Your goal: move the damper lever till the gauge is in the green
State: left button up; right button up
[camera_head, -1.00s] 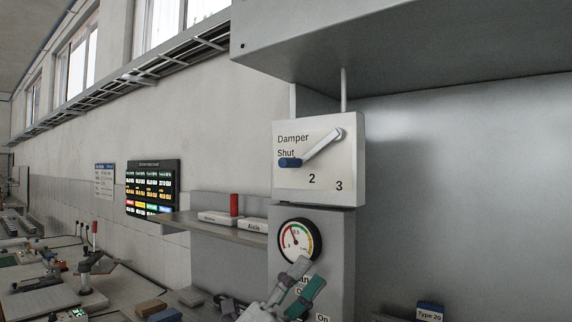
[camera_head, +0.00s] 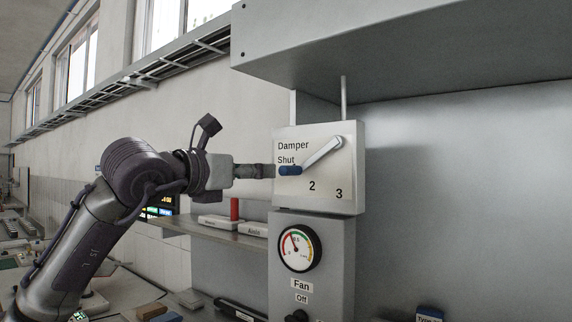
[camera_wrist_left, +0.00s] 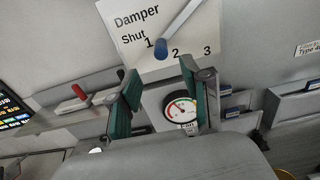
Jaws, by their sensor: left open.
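The damper lever (camera_head: 322,152) is a pale bar with a blue knob (camera_head: 290,170) on a white plate (camera_head: 338,178). Its knob points left and down, below the word Shut; the wrist view shows the knob (camera_wrist_left: 160,48) close to the 1. The round gauge (camera_head: 299,249) hangs below; its needle leans up and left, near the upper end of the red arc. My left gripper (camera_head: 266,171) is level with the knob, at its left. In the wrist view its green-padded fingers are spread and empty, with the knob above the gap between them. Contact cannot be told. My right gripper is out of view.
Below the gauge are a Fan label (camera_head: 301,285) and an Off label (camera_head: 302,298). A shelf (camera_head: 205,232) with a red cylinder (camera_head: 234,208) lies left of the panel, behind my arm. A grey hood (camera_head: 420,40) overhangs above.

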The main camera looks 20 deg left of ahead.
aim_at(279, 170)
pick_arm(q)
jog(key=p+x, duration=0.4)
jog(key=x, duration=0.5)
jog(key=shift+r, duration=0.1)
jog(key=shift+w+d, duration=0.15)
jog(key=shift+w, duration=0.1)
jog(key=shift+c, duration=0.3)
grip_shut()
